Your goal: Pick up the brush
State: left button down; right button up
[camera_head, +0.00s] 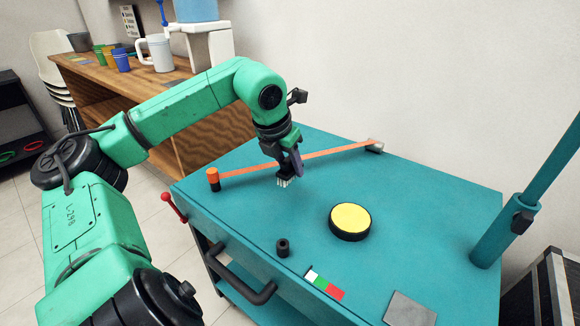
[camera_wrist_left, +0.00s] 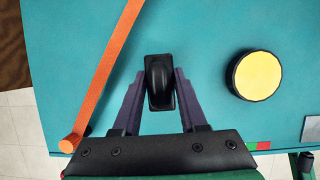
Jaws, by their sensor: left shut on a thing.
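My left gripper (camera_head: 288,168) comes in from the left in the head view and hangs over the teal cart top (camera_head: 420,190). Its jaws are shut on the brush (camera_head: 284,182), whose pale bristles point down towards the cart top. In the left wrist view the brush (camera_wrist_left: 160,83) shows as a black rounded block between the two purple fingers of the gripper (camera_wrist_left: 160,90). I cannot tell whether the bristles touch the surface. My right gripper is in neither view.
An orange strip (camera_head: 322,153) runs across the cart behind the brush. A black round pad with a yellow top (camera_head: 350,218) sits to the right. A small black cylinder (camera_head: 283,247) stands near the front edge. A teal post (camera_head: 520,205) rises at the right.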

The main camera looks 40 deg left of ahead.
pick_arm(q)
notch_tip(320, 180, up, 9)
jog(key=p, duration=0.4)
jog(key=shift+a+r, duration=0.1)
notch_tip(320, 180, up, 14)
jog(key=p, duration=0.3)
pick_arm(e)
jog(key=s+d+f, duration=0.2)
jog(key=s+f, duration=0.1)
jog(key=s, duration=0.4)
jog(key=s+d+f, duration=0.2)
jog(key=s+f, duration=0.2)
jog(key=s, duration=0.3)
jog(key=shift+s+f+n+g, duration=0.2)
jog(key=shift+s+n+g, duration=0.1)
pick_arm(q)
jog(key=c, duration=1.2)
grip_release()
jog(key=shift+c, duration=0.2)
grip_shut()
